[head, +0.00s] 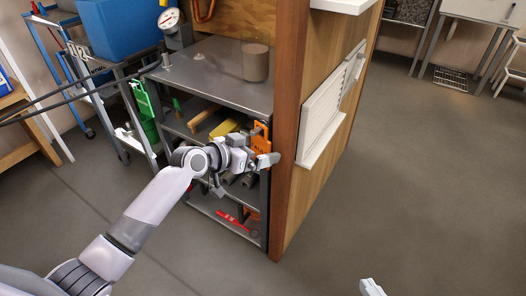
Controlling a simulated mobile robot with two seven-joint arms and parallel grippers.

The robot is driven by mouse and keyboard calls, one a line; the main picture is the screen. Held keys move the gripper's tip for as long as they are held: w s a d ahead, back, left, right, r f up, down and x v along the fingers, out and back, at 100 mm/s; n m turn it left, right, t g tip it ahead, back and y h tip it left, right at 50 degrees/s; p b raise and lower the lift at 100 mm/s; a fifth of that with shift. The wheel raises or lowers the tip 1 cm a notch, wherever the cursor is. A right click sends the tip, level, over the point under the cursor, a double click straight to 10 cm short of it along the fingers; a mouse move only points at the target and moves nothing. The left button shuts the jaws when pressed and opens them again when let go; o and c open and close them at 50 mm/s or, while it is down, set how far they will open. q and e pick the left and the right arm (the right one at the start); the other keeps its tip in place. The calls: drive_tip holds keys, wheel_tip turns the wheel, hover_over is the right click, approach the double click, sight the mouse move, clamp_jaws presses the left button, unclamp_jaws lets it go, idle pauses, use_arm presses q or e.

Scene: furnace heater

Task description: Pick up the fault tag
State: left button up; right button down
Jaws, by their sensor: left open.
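An orange tag-like piece (260,136), which looks like the fault tag, stands upright at the right end of the grey shelf unit, by the wooden post. My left gripper (262,161) is open at the front of the shelves, just below and in front of the orange piece. It hides the lower part of that piece, and I cannot tell whether they touch. Nothing shows held in the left gripper. Only a small tip of my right gripper (372,287) shows at the bottom edge, away from the shelves.
The shelf unit (215,72) has a glass jar (255,60) on top and a yellow item (224,130) inside. A red tool (233,221) lies on the bottom shelf. The wooden post (288,130) stands close right of my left gripper.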

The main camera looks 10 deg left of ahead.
use_arm(q)
drive_tip(key=c, duration=1)
drive_tip(key=shift+c, duration=0.2)
drive_tip(key=shift+r, duration=0.45)
drive_tip(key=s+a+p, duration=0.2)
drive_tip(key=s+a, duration=0.1)
drive_tip(key=s, duration=0.5)
drive_tip(key=s+a+p, duration=0.2)
drive_tip(key=s+a, duration=0.1)
drive_tip(key=s, duration=0.6)
drive_tip(key=shift+r, duration=0.3)
use_arm(e)
drive_tip(key=shift+s+d+f+m+g+h, duration=0.15)
drive_tip(key=shift+s+d+f, duration=0.05)
drive_tip(key=shift+d, duration=0.25)
drive_tip(key=shift+s+d+f+m+g+h, duration=0.1)
drive_tip(key=shift+s+d+f+m+h, duration=0.15)
drive_tip(key=shift+d, duration=0.2)
drive_tip(key=shift+s+d+f+m+g+h, duration=0.1)
drive_tip(key=shift+s+d+f+g, duration=0.1)
drive_tip(key=shift+d, duration=0.25)
